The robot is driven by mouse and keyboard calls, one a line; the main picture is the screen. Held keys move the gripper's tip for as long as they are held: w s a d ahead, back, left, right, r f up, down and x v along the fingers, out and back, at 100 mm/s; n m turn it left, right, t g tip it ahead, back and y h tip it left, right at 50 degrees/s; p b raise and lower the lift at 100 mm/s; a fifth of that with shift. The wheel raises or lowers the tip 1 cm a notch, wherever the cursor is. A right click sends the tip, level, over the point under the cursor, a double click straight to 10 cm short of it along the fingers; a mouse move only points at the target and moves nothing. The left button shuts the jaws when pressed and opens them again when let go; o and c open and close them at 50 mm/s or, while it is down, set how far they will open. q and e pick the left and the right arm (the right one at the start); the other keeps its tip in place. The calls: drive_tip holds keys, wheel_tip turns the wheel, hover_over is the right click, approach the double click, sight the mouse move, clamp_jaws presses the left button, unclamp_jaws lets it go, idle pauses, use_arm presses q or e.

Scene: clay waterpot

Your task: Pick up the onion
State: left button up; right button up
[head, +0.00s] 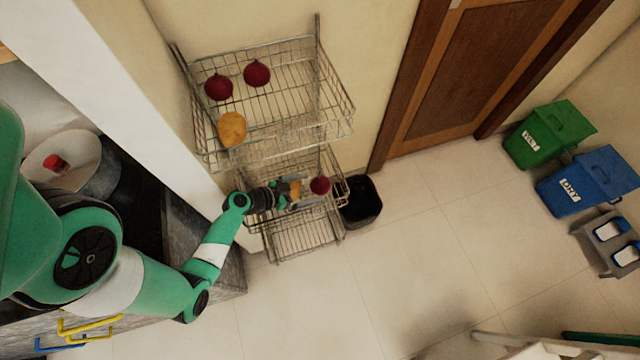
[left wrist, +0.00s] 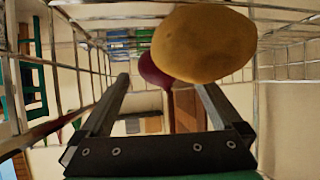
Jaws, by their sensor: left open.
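A dark red onion (head: 320,185) is in the middle basket of the wire rack, just beyond my left gripper (head: 300,189). In the left wrist view the onion (left wrist: 152,72) lies ahead between the fingers, partly hidden by a yellow-brown potato (left wrist: 205,45). The potato is large and close, above the right finger. My left gripper (left wrist: 165,84) is open, with nothing seen held between its fingers. Two more red onions (head: 218,87) (head: 257,73) and a potato (head: 231,129) are in the top basket. My right gripper is not in view.
The wire rack (head: 345,118) stands against the wall, its top basket above the middle one. A black bin (head: 362,200) is beside it. A counter with a pot (head: 95,165) is at the left. Green (head: 548,138) and blue (head: 585,180) bins stand far right. The middle floor is clear.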

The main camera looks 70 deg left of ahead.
sight(315, 185)
use_arm(q)
drive_tip(key=x, duration=0.3)
drive_tip(key=shift+w+a+f+b, duration=0.1)
drive_tip(key=shift+w+a+b, duration=0.05)
drive_tip(key=shift+w+b, duration=0.25)
drive_tip(key=shift+s, duration=0.1)
drive_tip(key=shift+c, duration=0.9)
drive_tip(key=c, duration=1.1)
drive_tip(key=shift+r+p, duration=0.35)
drive_tip(key=shift+r, duration=0.1)
wheel_tip(315, 185, up, 2)
drive_tip(key=shift+r+p, duration=0.2)
drive_tip(key=shift+p, duration=0.6)
drive_tip(key=w+d+r+p, duration=0.5)
drive_tip(key=d+r+p, duration=0.4)
drive_tip(key=d+p, duration=0.3)
drive_tip(key=shift+w+d+r, duration=0.2)
drive_tip(key=shift+d+r, duration=0.2)
drive_tip(key=shift+d, duration=0.15)
